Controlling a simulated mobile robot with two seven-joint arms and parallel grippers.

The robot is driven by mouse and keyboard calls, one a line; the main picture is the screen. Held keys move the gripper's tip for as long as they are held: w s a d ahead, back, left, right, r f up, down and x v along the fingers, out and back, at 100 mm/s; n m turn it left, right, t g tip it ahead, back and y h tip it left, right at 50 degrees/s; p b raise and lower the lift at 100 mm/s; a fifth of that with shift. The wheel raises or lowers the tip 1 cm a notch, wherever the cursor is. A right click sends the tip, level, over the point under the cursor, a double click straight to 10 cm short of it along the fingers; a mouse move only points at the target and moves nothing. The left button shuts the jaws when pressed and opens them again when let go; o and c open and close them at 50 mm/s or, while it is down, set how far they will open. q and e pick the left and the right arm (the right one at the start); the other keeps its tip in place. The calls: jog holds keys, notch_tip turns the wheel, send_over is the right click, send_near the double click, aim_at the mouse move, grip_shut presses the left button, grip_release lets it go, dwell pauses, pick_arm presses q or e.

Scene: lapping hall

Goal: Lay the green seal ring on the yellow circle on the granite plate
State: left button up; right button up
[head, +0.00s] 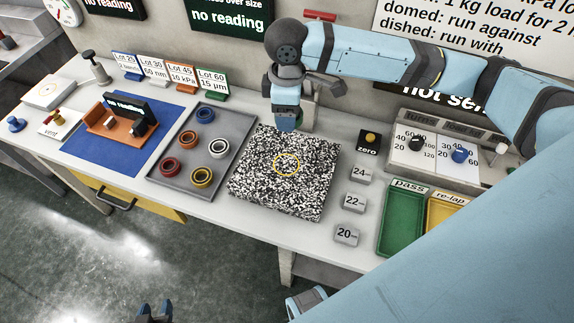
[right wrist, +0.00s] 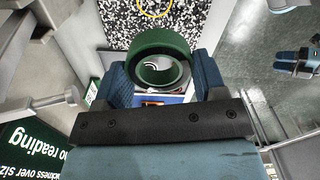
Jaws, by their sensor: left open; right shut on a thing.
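The green seal ring (right wrist: 148,38) is held between the blue fingers of my right gripper (right wrist: 160,80) in the right wrist view. In the head view my right gripper (head: 287,122) is above the back edge of the speckled granite plate (head: 268,195), and the ring is mostly hidden there. The yellow circle (head: 287,154) lies near the middle of the plate, bare, in front of the gripper. Part of the circle (right wrist: 154,14) shows at the top of the right wrist view. My left gripper (head: 155,311) is open and empty over the floor, low in the head view.
A grey tray (head: 238,125) left of the plate holds several rings in other colours. Weight blocks (head: 346,235) and a zero button (head: 370,138) stand right of the plate. The green pass tray (head: 402,220) is further right. A blue mat (head: 150,150) lies left.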

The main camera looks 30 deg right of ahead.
aim_at(285, 165)
jog(key=f+n, duration=0.3)
jog(key=f, duration=0.3)
jog(key=f+n+b, duration=0.1)
jog(key=f+n, duration=0.2)
jog(key=f, duration=0.3)
jog(key=w+f+n+b, duration=0.1)
jog(key=f+n, duration=0.2)
jog(key=f, duration=0.4)
jog(key=shift+f+n, duration=0.1)
jog(key=shift+n, duration=0.3)
jog(key=shift+f, duration=0.15)
jog(key=o, duration=0.9)
jog(key=shift+o, duration=0.2)
notch_tip(285, 165, up, 12)
jog(key=shift+r, duration=0.2)
